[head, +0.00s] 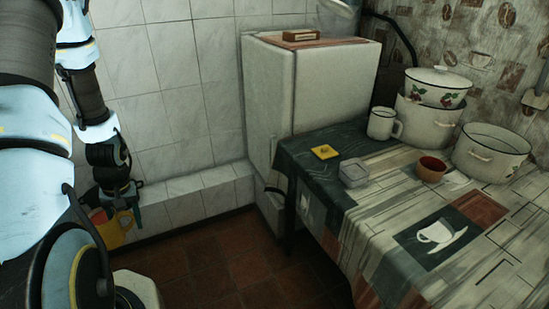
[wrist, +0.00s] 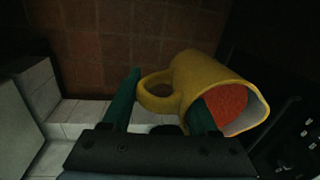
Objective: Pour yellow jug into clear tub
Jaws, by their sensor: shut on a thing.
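The yellow jug (head: 117,236) is at the left in the head view, low beside the tiled ledge and partly hidden by my arm. My gripper (head: 128,203) is shut on it. In the wrist view the jug (wrist: 207,73) shows its handle and open mouth, with an orange-red filling inside. The handle lies between the fingers of my gripper (wrist: 165,105); the right finger overlaps the jug near its mouth, and the exact contact is unclear. The clear tub (head: 354,174), small, square and greyish, stands on the table near its left edge, well right of my gripper.
The table (head: 375,222) holds a yellow square (head: 324,152), white mug (head: 382,123), brown bowl (head: 431,168) and enamel pots (head: 490,152). A white cabinet (head: 305,90) stands behind its left end. Open tiled floor (head: 225,262) lies between the jug and the table.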

